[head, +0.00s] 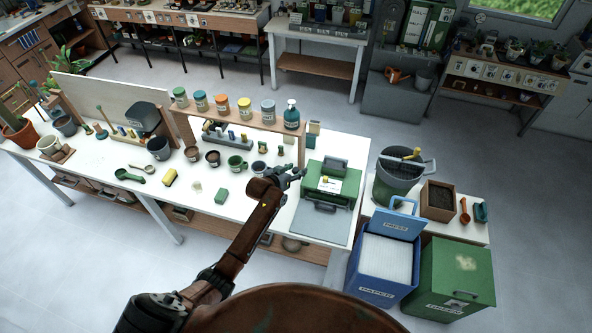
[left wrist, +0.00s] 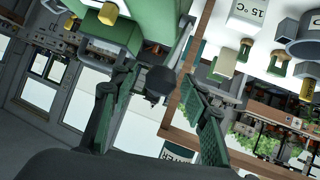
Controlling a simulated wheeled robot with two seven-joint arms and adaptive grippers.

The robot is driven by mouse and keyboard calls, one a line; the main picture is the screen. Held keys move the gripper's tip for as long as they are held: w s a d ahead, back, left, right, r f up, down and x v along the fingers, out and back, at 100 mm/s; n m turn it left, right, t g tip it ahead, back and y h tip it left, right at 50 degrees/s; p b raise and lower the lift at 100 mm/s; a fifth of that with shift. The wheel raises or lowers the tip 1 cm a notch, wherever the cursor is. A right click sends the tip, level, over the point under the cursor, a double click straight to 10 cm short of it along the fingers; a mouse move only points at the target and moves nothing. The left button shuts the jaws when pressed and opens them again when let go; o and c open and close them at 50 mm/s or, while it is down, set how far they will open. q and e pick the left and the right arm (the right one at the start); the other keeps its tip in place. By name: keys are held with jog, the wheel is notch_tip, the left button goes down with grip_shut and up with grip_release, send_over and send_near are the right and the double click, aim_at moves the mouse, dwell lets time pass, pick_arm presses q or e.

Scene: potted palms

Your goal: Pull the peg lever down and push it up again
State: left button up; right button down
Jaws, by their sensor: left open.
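A green box-shaped device (head: 313,183) with a grey top part and a small yellow piece stands at the right end of the white table. My left gripper (head: 294,172) is at its upper left side, open. In the left wrist view the fingers (left wrist: 158,90) are spread, with a dark rounded knob (left wrist: 160,79) between them, beside the green body (left wrist: 112,32). It looks like the lever's end; I cannot tell whether the fingers touch it. The lever's shaft is mostly hidden. A yellow knob (left wrist: 108,13) shows on the green body. My right gripper is not in view.
A wooden shelf (head: 237,125) with several jars and a teal bottle (head: 291,115) stands behind the gripper. Blue (head: 386,265) and green (head: 452,275) bins stand right of the table.

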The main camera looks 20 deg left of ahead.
pick_arm(q)
jog(key=v, duration=1.2)
jog(key=shift+s, duration=0.1)
jog(key=s+a+f+g+y, duration=0.1)
jog(key=s+a+f+g, duration=0.15)
jog(key=s, duration=1.05)
jog(key=s+a+f+n+g+y, duration=0.1)
jog(key=s+a+f+g+y, duration=0.15)
jog(key=s, duration=1.05)
jog(key=s+a+f+g+y, duration=0.1)
jog(key=s+a+f+g, duration=0.15)
jog(key=s, duration=1.05)
notch_tip(320, 180, down, 38)
jog(key=s+d+g+b, duration=0.1)
jog(key=d+g+b, duration=0.1)
jog(key=b, duration=0.7)
jog(key=s+f+b, duration=0.3)
jog(key=s+f, duration=0.7)
jog(key=f, duration=0.3)
jog(key=s+f+m+g+h+b, duration=0.1)
jog(key=s+f+b, duration=0.3)
jog(key=s+f, duration=0.6)
notch_tip(320, 180, down, 4)
jog(key=shift+d+r, duration=0.15)
jog(key=shift+d, duration=0.05)
